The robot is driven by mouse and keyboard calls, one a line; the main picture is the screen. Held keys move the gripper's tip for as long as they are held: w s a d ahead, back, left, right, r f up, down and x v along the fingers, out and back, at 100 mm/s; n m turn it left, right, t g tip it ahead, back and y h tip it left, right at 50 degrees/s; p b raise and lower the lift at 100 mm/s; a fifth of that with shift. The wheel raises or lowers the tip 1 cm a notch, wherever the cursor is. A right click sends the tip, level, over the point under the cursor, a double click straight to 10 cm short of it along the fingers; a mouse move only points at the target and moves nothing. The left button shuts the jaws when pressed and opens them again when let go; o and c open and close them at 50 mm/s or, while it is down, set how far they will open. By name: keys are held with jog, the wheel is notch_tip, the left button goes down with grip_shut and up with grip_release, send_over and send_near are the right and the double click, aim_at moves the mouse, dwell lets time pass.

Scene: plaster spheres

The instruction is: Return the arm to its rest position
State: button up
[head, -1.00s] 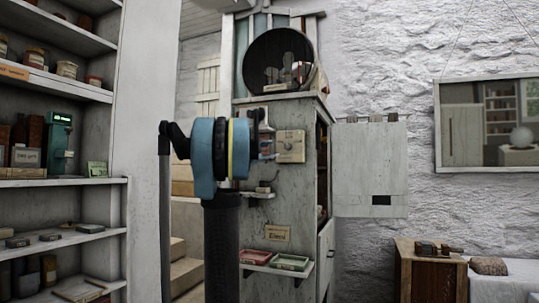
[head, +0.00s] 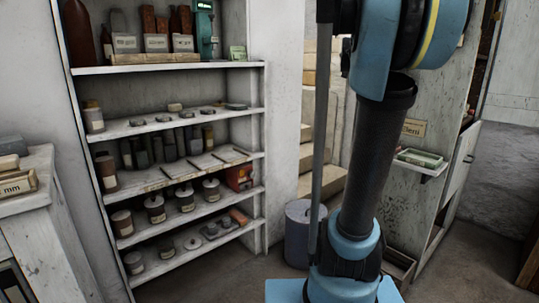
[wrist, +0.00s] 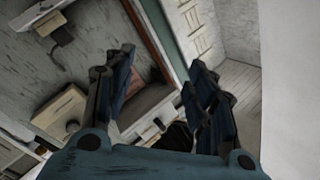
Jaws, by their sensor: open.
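My gripper (wrist: 160,95) shows in the wrist view with its two dark fingers spread apart. It is open, and nothing is held between the fingers. Beyond the fingers is a grey worn cabinet side with small wooden boxes (wrist: 58,112) on it, seen tilted. In the head view my blue and black arm stands upright on the right of the middle, in front of the grey cabinet (head: 415,190). The gripper itself is outside the head view.
White shelves (head: 190,125) with jars, boxes and tools stand at left. A grey cylindrical bin (head: 298,235) stands on the floor near stone steps (head: 318,155). A ledge with a green tray (head: 420,158) juts from the cabinet. Floor in front of the shelves is clear.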

jog(key=s+a+f+n+g+y, duration=0.25)
jog(key=s+a+f, duration=0.3)
jog(key=f, duration=0.35)
jog(key=s+a+f+n+g+y, duration=0.2)
jog(key=s+a+f+n+y, duration=0.25)
jog(key=a+f, duration=0.35)
jog(key=s+a+f+n+g+y, duration=0.25)
jog(key=s+a+f, duration=0.25)
jog(key=f, duration=0.5)
jog(key=s+f+n+g+h, duration=0.1)
jog(key=s+f+g, duration=0.3)
jog(key=s+f, duration=0.8)
jog(key=s+d+f+n+g+h, duration=0.1)
jog(key=s+f+g, duration=0.3)
jog(key=s+f, duration=0.8)
jog(key=s, duration=0.2)
jog(key=shift+s+f+n+g+h, duration=0.2)
jog(key=shift+s+n+g+h, duration=0.15)
jog(key=shift+g, duration=0.05)
jog(key=shift+w+f, duration=0.2)
jog(key=shift+w, duration=0.3)
